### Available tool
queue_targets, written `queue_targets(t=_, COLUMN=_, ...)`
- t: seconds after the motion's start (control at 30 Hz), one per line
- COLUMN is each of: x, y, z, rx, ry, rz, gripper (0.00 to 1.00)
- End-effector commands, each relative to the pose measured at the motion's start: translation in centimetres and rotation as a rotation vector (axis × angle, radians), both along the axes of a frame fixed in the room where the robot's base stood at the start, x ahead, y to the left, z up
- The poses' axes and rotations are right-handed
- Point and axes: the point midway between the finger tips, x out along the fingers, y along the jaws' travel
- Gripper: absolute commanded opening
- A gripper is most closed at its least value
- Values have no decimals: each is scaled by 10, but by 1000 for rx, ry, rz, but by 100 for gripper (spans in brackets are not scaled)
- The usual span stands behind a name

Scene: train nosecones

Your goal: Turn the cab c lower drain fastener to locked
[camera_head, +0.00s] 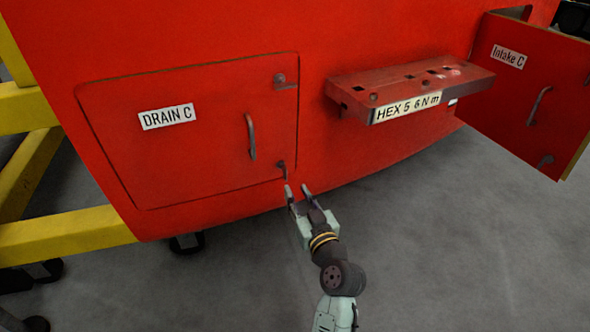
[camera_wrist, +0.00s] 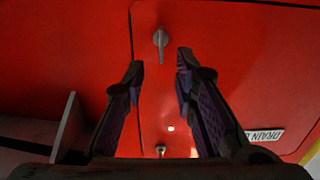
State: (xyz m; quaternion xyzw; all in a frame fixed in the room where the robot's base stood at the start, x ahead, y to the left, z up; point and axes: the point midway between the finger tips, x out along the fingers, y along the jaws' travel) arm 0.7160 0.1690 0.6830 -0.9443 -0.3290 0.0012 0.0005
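The red hatch labelled DRAIN C (camera_head: 215,140) is closed flush in the red nosecone. Its lower fastener (camera_head: 282,167) is a small grey turn-latch at the bottom right corner; its tab looks about upright. In the wrist view, which is upside down, this fastener (camera_wrist: 160,38) is at the top centre, beyond the fingertips. The upper fastener (camera_head: 280,80) has its tab lying sideways across the hatch edge. My gripper (camera_head: 297,190) is open and empty, just below and right of the lower fastener. In the wrist view, its fingers (camera_wrist: 160,65) stand apart, with no contact visible.
A red shelf (camera_head: 410,82) marked HEX 5 6 N m juts out at right above my gripper. The Intake C panel (camera_head: 530,95) is at far right.

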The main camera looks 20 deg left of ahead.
Motion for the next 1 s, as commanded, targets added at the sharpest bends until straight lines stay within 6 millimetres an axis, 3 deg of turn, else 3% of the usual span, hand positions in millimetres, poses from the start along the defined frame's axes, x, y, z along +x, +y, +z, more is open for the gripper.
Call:
queue_targets(t=0.3, x=47, y=38, z=5, rx=-1, ry=-3, rz=2, gripper=26)
queue_targets(t=0.5, x=68, y=54, z=3, rx=-1, ry=-2, rz=1, gripper=26)
queue_targets(t=0.9, x=74, y=59, z=2, rx=0, ry=-2, rz=-1, gripper=26)
queue_targets(t=1.0, x=74, y=59, z=2, rx=0, ry=-2, rz=-1, gripper=20)
